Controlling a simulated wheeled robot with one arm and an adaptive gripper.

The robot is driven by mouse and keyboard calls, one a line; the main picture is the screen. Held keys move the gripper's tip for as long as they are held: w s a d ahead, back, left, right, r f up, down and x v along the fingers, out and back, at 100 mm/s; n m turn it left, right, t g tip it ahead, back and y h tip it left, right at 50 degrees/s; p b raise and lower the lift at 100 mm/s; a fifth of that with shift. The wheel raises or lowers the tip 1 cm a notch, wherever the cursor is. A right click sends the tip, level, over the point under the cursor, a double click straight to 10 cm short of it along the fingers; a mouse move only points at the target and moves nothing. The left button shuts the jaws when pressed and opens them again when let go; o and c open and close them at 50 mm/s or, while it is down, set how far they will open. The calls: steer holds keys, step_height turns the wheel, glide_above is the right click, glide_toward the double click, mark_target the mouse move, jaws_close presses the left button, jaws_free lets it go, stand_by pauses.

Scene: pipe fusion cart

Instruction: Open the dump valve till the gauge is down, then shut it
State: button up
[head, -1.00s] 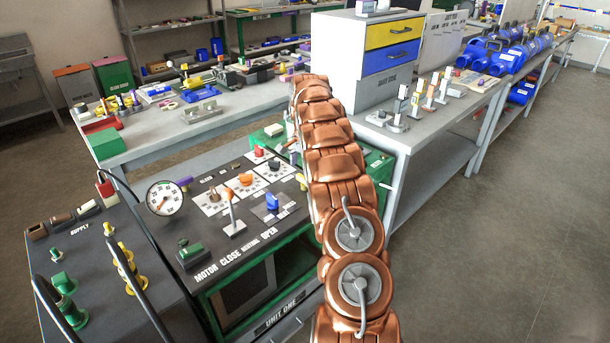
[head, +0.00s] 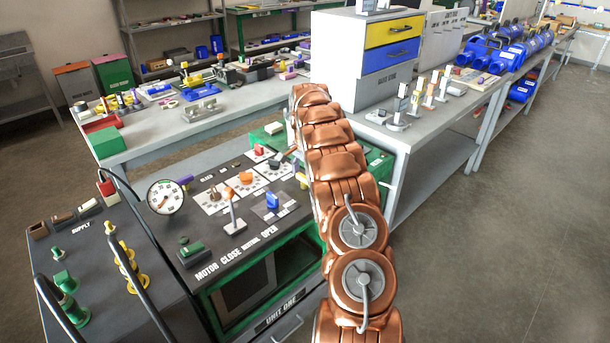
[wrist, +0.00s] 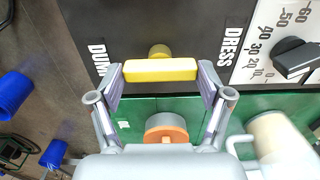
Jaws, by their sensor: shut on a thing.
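In the wrist view, a yellow bar handle (wrist: 160,70) on a short round stem lies across the picture, over the seam between a black panel and a green frame. The letters "DUM" show to its left and "DRESS" to its right. My gripper (wrist: 160,75) has one finger at each end of the bar and is shut on it.
The cart's control panel (head: 207,262) carries a lever (head: 232,215), a blue knob (head: 272,202) and other knobs left of my arm. In the wrist view, an orange-faced round part (wrist: 167,133) sits just below the handle, and a black knob (wrist: 296,60) is at the right.

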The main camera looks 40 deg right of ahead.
steer(key=c, duration=0.4)
steer(key=shift+o, duration=0.2)
steer(key=shift+f, duration=0.1)
steer(key=n+b, duration=0.2)
steer(key=n, duration=0.1)
steer(key=shift+f, duration=0.1)
steer(key=n+b, duration=0.2)
steer(key=n, duration=0.2)
steer(key=shift+n, duration=0.3)
steer(key=n+b, duration=0.1)
steer(key=n, duration=0.9)
steer(key=shift+n, duration=0.3)
